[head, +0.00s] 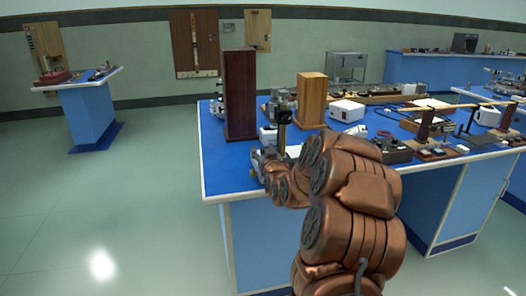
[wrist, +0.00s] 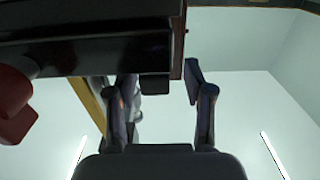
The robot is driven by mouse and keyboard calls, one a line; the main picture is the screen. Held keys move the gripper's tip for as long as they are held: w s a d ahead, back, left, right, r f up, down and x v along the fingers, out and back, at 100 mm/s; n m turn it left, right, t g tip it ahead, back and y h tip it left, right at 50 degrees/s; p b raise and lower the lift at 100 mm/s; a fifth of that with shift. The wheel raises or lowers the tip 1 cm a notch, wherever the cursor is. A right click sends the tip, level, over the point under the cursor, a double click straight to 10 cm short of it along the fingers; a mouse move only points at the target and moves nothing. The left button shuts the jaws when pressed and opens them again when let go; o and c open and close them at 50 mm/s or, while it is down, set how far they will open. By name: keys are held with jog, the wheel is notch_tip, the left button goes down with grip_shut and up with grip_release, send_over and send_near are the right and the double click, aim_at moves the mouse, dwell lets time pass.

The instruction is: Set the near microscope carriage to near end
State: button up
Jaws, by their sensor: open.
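In the wrist view my gripper (wrist: 160,92) is open, with its two dark fingers apart and pointing up the picture. A long dark bar (wrist: 80,45) crosses the upper left, and a small black block (wrist: 155,87) under its right end shows between the fingers. I cannot tell whether a finger touches it. In the head view my arm reaches to the near left corner of the blue bench (head: 218,170). A metal instrument with an upright post (head: 284,117) stands there, probably the near microscope. My arm partly hides it, and its carriage position cannot be read.
A white box (head: 347,111) is to the right. A red rounded part (wrist: 15,105) is at the wrist view's left edge. The floor left of the bench is clear.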

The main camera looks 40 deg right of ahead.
jog(key=v, duration=0.7)
jog(key=shift+s, duration=0.2)
jog(key=shift+a, duration=0.1)
dwell(0.7)
